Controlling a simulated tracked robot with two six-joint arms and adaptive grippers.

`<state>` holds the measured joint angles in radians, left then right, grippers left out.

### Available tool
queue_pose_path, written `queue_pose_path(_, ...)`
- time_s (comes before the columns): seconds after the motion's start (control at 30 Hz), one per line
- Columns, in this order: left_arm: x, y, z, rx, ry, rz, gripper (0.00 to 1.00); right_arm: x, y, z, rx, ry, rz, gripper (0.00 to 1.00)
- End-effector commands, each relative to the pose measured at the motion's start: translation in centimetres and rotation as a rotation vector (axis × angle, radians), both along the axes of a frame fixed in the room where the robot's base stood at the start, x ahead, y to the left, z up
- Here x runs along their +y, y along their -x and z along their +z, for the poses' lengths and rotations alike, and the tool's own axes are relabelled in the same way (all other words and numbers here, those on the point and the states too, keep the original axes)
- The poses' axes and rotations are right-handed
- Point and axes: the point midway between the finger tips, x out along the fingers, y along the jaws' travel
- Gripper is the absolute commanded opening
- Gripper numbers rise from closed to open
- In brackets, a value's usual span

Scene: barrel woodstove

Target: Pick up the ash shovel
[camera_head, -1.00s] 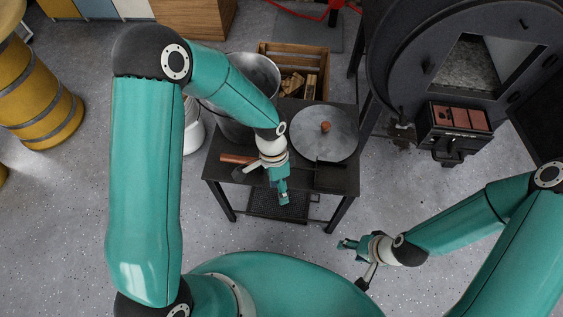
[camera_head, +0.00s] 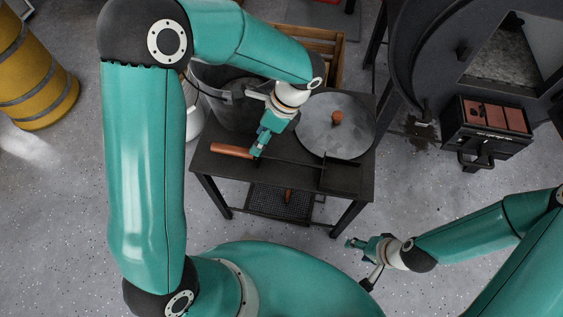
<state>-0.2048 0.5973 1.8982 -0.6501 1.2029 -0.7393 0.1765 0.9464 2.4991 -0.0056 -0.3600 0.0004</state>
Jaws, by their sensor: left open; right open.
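The ash shovel (camera_head: 232,151) lies on the dark table, its wooden handle pointing left. Its dark shaft runs right toward what looks like its black pan (camera_head: 341,177) at the front right edge. My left gripper (camera_head: 257,152) is open and points down at the right end of the wooden handle. It overlaps the handle in the picture; I cannot tell if it touches. My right gripper (camera_head: 352,243) is open and empty, low to the right of the table.
A round grey lid (camera_head: 332,133) with a wooden knob lies on the table (camera_head: 205,170). A metal bucket (camera_head: 215,105) stands behind my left wrist. A wooden crate (camera_head: 325,45) is behind the table. The black stove (camera_head: 440,60) stands at right. The floor at front left is clear.

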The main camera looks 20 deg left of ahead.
Motion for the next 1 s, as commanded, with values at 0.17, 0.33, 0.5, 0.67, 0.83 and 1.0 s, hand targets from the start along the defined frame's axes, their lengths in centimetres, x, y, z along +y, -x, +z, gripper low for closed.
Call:
queue_pose_path(0.17, 0.8, 0.6, -2.1, 0.000, 0.001, 0.002, 0.57, 0.0, 0.0, -0.7, 0.000, 0.000, 0.000, 0.56)
queue_pose_path(0.33, 1.1, 0.7, -2.7, 0.000, -0.001, 0.003, 0.57, 0.0, 0.0, -0.9, 0.000, 0.000, 0.000, 0.56)
queue_pose_path(0.5, 2.0, 1.1, -4.6, 0.002, 0.000, 0.005, 0.57, 0.0, 0.0, -1.8, 0.000, 0.000, 0.000, 0.56)
queue_pose_path(0.67, 2.9, 1.5, -6.5, 0.002, 0.001, 0.003, 0.57, 0.0, 0.0, -2.5, 0.000, 0.000, 0.000, 0.56)
queue_pose_path(0.83, 3.1, 1.7, -7.0, -0.001, 0.001, 0.002, 0.57, 0.0, 0.0, -2.5, 0.000, 0.000, 0.000, 0.56)
queue_pose_path(1.0, 3.1, 1.7, -6.9, -0.001, 0.001, 0.002, 0.50, 0.0, 0.0, -2.5, 0.000, 0.000, 0.000, 0.56)
